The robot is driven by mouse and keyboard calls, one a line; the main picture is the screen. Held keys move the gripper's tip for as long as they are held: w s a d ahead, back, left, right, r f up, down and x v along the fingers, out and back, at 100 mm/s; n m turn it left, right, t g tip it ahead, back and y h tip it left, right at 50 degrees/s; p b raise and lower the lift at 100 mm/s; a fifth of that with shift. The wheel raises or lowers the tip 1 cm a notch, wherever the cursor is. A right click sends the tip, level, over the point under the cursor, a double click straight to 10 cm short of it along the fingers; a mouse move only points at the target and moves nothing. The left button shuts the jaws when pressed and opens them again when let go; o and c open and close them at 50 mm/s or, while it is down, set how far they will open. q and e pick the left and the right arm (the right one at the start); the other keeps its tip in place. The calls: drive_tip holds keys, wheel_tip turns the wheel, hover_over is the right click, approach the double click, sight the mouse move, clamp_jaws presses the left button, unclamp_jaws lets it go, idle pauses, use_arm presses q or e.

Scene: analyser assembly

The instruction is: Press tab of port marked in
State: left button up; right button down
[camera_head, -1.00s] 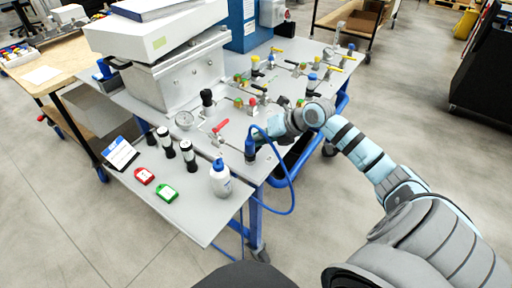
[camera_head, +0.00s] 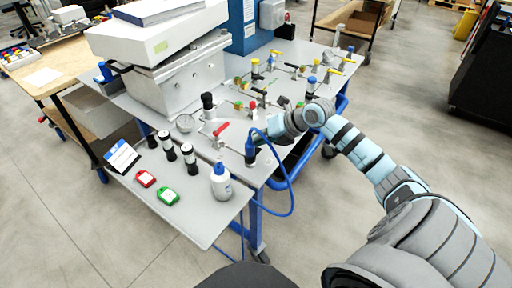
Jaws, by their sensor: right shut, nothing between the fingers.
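A blue hose fitting (camera_head: 250,152) stands upright at the front right part of the grey bench top (camera_head: 205,222), with a blue hose (camera_head: 292,190) looping from it over the bench edge. It appears to be at the port, but the marking and the tab are too small to make out. My right gripper (camera_head: 262,141) reaches in from the right and is right beside the fitting. Its fingers are shut and hold nothing; whether they touch the fitting is unclear. My left gripper is out of view.
More valves (camera_head: 256,68) crowd the bench behind.

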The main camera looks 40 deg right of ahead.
sight(258, 149)
drive_tip(key=shift+r, duration=0.1)
wheel_tip(258, 149, up, 5)
drive_tip(key=p, duration=0.4)
idle(0.3)
idle(0.9)
